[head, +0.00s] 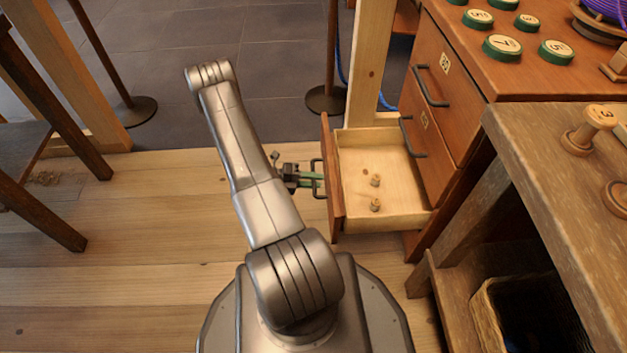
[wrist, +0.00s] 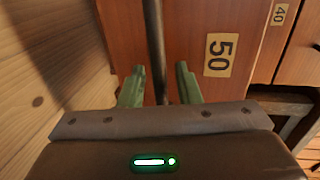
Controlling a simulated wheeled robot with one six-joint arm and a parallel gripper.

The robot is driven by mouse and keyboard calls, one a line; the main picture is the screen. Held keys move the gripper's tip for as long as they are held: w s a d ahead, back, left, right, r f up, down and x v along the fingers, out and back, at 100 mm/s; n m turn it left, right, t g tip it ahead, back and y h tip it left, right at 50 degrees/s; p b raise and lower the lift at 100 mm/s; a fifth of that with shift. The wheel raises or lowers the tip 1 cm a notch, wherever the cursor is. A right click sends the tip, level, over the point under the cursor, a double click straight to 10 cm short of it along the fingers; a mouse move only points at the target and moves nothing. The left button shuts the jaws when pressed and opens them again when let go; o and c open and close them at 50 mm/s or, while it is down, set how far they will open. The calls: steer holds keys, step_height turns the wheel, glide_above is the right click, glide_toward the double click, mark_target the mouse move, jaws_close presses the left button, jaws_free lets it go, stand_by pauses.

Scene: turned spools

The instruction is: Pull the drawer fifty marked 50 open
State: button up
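The drawer marked 50 (head: 385,212) is the lowest drawer of the wooden cabinet and stands well open. Several small wooden pieces lie inside it. Its front with the 50 label (wrist: 221,55) faces my gripper in the wrist view. The drawer's dark bar handle (wrist: 155,45) runs between the two green fingers of my gripper (wrist: 161,82). The fingers are apart, with a visible gap on each side of the bar. In the head view my gripper (head: 310,178) is at the handle (head: 319,178), left of the drawer front.
Two closed drawers (head: 430,90) with dark handles sit above, one marked 40 (wrist: 280,13). A wooden bench (head: 560,190) with spools stands at the right, a dark bin (head: 487,312) beneath it. A post base (head: 325,99) stands behind.

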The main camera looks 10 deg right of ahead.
steer(key=p+v, duration=0.3)
steer(key=v, duration=1)
steer(key=shift+a, duration=0.4)
steer(key=b+x, duration=0.3)
steer(key=x, duration=1.1)
steer(key=shift+d+r, duration=0.1)
